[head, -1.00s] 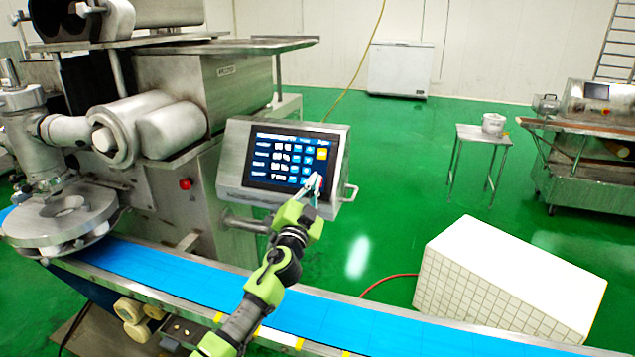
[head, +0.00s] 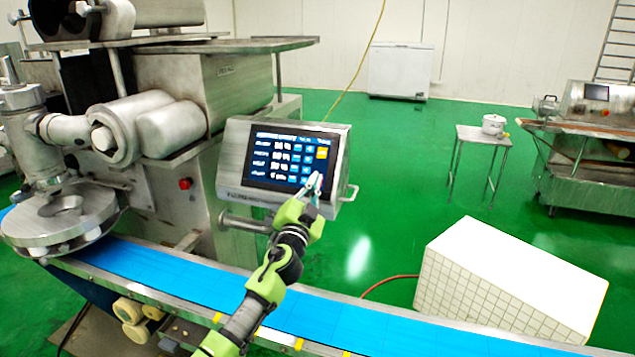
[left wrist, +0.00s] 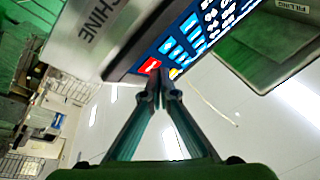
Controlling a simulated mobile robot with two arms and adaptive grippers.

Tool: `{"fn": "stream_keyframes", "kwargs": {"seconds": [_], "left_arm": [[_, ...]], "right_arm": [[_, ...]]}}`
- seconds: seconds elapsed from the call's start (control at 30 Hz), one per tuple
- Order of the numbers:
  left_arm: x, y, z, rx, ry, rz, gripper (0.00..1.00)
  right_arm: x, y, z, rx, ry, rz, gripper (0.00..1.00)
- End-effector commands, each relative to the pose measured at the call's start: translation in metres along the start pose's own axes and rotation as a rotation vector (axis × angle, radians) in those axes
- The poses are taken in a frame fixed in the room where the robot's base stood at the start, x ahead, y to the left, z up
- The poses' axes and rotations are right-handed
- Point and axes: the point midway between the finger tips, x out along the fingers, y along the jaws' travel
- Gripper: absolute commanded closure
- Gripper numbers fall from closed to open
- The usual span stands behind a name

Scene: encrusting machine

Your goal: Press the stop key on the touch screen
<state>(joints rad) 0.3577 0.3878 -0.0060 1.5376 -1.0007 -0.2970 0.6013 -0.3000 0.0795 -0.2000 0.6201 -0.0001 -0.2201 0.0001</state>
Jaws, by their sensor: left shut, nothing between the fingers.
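The touch screen (head: 275,160) is lit, with rows of white and blue keys and a yellow key (head: 322,152) at its right. It sits in a tilted metal housing (head: 232,165). My left gripper (head: 316,176) is shut and empty at the screen's lower right corner, covering part of it. In the left wrist view a red key (left wrist: 150,66) lies just beyond the fingertips (left wrist: 164,90), slightly to their left; its label is not readable. Whether the tips touch the screen cannot be told. The red key is not visible in the head view. My right gripper is not in view.
A blue conveyor belt (head: 165,276) runs below the screen, under my left arm. The metal machine (head: 205,75) with a red button (head: 185,184) stands at left. A handle (head: 352,192) juts from the housing's right side. A white tiled block (head: 510,270) stands at lower right.

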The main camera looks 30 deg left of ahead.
Motion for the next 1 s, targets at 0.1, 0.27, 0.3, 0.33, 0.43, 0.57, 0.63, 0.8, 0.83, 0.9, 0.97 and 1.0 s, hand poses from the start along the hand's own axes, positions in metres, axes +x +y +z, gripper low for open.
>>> {"fn": "stream_keyframes", "kwargs": {"seconds": [0.1,0.27,0.3,0.33,0.43,0.57,0.63,0.8,0.83,0.9,0.97,1.0], "left_arm": [[0.0001,0.0006,0.0005,0.0,0.0,0.0,1.0],[0.001,0.0016,0.0016,0.0,0.0,0.0,1.0],[0.0013,0.0018,0.0019,0.0,0.0,0.0,1.0],[0.0015,0.002,0.0021,0.0,-0.001,0.0,1.0],[0.0023,0.0026,0.0028,0.0,-0.001,0.0,1.0],[0.0034,0.0033,0.0036,-0.001,-0.001,0.0,1.0],[0.004,0.0036,0.0039,-0.001,-0.001,0.0,1.0],[0.0042,0.0033,0.0035,-0.001,-0.001,0.0,1.0],[0.0042,0.0033,0.0035,-0.001,-0.001,0.0,1.0],[0.0042,0.0033,0.0035,0.0,-0.001,0.0,1.0],[0.0038,0.0029,0.0031,0.0,-0.001,0.0,1.0],[0.0033,0.0024,0.0024,-0.001,-0.001,0.0,1.0]], "right_arm": [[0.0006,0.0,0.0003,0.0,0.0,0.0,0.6],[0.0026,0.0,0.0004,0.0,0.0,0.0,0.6],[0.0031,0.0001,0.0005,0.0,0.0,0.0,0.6],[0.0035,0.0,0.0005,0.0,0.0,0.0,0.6],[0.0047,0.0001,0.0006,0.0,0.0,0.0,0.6],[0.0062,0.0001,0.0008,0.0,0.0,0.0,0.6],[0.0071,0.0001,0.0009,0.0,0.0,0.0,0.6],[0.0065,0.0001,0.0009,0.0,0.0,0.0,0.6],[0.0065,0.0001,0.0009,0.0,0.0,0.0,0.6],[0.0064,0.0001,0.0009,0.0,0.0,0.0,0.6],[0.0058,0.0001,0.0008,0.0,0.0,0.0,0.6],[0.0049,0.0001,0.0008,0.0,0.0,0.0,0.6]]}}
